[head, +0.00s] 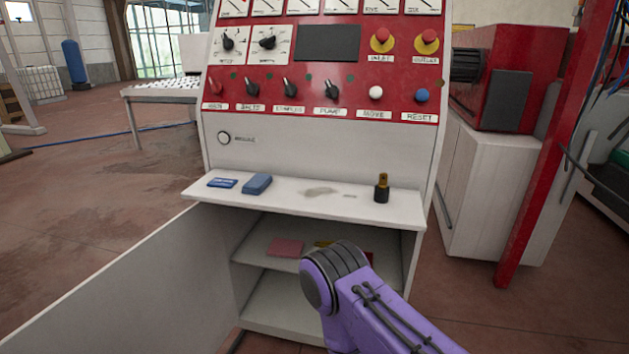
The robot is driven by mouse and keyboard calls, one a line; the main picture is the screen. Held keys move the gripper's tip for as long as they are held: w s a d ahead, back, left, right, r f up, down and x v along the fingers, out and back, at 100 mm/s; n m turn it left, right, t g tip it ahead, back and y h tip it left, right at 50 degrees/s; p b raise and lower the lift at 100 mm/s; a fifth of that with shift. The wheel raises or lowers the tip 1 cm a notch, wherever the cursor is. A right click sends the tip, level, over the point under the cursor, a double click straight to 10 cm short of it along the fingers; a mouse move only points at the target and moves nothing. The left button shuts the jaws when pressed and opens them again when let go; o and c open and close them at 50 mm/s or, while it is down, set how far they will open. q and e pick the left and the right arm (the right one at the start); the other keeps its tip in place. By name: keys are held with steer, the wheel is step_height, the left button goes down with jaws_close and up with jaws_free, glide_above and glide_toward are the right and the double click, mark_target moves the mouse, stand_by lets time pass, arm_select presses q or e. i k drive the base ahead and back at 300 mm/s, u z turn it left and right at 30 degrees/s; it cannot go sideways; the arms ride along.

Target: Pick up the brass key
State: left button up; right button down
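I cannot make out a clear brass key. A small upright object with a dark body and a brass-coloured top (381,187) stands near the right end of the white ledge (290,201) of the control cabinet. It is too small to tell whether it is the key. My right arm reaches in from the lower right, with a dark round joint in front of the open cabinet. Neither gripper shows in the head view.
Two blue items (257,184) lie on the ledge's left part. A pink item (285,247) lies on the shelf inside. The cabinet door (150,285) hangs open to the left. A red post (545,150) stands at right. The ledge's middle is mostly bare.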

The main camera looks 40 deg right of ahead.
mark_target(383, 176)
steer(key=k, duration=0.45)
steer(key=z, duration=1.25)
steer(key=i, duration=0.4)
steer(key=u, duration=0.1)
